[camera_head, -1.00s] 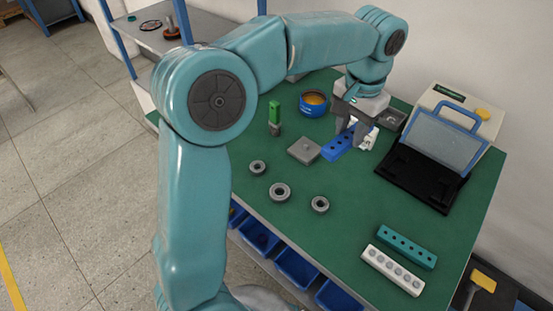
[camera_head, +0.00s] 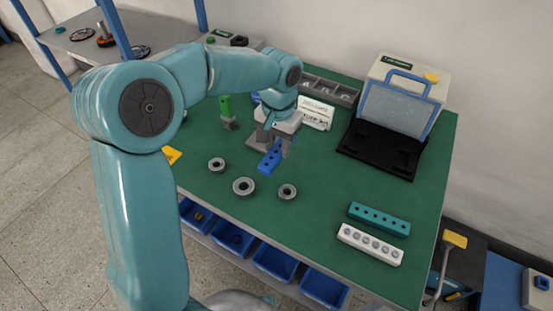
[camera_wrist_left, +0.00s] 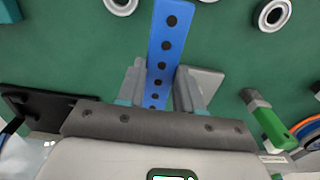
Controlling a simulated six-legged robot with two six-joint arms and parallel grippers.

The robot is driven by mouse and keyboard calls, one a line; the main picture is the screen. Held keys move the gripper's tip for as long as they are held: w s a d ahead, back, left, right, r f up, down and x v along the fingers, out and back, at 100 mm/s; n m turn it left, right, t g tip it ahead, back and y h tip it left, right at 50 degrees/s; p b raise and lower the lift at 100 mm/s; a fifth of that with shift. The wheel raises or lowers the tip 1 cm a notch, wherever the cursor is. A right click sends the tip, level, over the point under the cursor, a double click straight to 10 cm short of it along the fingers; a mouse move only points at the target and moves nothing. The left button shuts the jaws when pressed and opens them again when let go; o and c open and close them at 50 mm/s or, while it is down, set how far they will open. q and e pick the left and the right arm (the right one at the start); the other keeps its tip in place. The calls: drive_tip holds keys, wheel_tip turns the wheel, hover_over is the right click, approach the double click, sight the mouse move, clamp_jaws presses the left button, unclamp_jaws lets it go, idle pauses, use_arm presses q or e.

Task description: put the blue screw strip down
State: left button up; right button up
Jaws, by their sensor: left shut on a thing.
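The blue screw strip (camera_head: 269,161) is a long bar with a row of dark holes. My left gripper (camera_head: 272,147) is shut on it, and its fingers hide part of the strip. In the left wrist view, the strip (camera_wrist_left: 167,35) runs between the two fingers (camera_wrist_left: 160,88) and extends out past them over the green table. I cannot tell whether the strip touches the table top (camera_head: 322,222). A grey square plate (camera_head: 256,141) lies close by, partly behind the gripper. My right gripper is out of view.
Several grey rings, one here (camera_head: 243,186), lie in front of the strip. A teal strip (camera_head: 379,218) and a white strip (camera_head: 370,244) lie front right. A black stand (camera_head: 382,150) is behind them. The middle right is clear.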

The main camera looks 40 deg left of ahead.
sight(278, 168)
use_arm(q)
drive_tip(key=shift+f, duration=2.7)
drive_tip(key=shift+f+b, duration=0.1)
drive_tip(key=shift+b, duration=0.25)
drive_tip(key=o, duration=0.7)
drive_tip(key=shift+f, duration=0.1)
drive_tip(key=o, duration=0.4)
